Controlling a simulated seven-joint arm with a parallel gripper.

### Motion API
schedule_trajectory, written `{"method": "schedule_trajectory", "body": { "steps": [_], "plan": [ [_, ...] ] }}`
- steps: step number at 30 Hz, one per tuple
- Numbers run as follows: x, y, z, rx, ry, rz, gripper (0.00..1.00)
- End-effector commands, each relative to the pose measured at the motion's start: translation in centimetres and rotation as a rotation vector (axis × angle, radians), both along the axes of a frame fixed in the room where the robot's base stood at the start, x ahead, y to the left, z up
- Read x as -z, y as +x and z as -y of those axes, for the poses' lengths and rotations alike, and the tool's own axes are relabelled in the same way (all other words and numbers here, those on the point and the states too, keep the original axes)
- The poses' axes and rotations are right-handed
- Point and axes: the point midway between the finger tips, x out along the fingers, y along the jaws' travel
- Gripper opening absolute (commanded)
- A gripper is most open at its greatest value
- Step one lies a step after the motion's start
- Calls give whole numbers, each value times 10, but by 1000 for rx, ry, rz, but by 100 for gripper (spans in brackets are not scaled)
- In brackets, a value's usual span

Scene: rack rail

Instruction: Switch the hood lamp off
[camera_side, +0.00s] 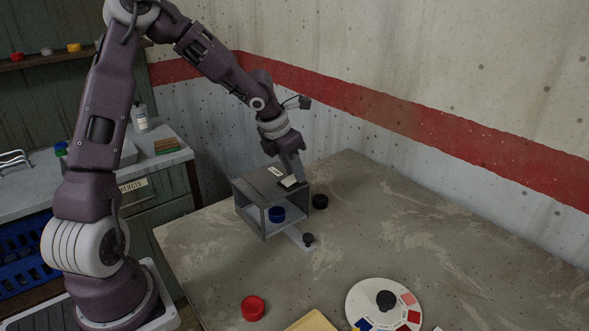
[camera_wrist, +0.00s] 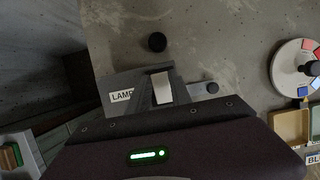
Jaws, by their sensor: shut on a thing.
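The hood is a grey open-fronted box (camera_side: 243,196) on the table. A small label (camera_side: 274,171) is on its top; it reads LAMP (camera_wrist: 121,95) in the wrist view. A white rocker switch (camera_side: 289,182) in a dark surround is on the hood's top near the right edge; it also shows in the wrist view (camera_wrist: 162,88). My gripper (camera_side: 295,177) points down at the switch, its fingers shut at the white piece. The fingers partly cover the switch, and I cannot tell which way it is tilted. No lamp glow is clear.
A blue round piece (camera_side: 277,214) is inside the hood. A rail with a dark knob (camera_side: 308,239) sticks out in front. A black puck (camera_side: 320,201) stands right of it. A red puck (camera_side: 253,307), a colour dial (camera_side: 360,298) and a yellow tray (camera_side: 311,322) lie nearer.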

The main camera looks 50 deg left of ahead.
Motion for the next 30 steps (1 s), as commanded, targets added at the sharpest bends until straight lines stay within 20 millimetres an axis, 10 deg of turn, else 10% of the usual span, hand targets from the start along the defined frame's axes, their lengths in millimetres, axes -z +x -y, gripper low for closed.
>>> {"method": "schedule_trajectory", "body": {
  "steps": [4, 5, 8, 17, 30],
  "plan": [
    [-1, 0, -1, -1, 3, 1, 0],
    [-1, 0, -1, -1, 3, 1, 31],
    [-1, 0, 0, -1, 2, 0, 47],
    [-3, 0, 0, -2, 2, 0, 47],
    [-66, -25, -1, -2, 2, 1, 47]
  ]
}}
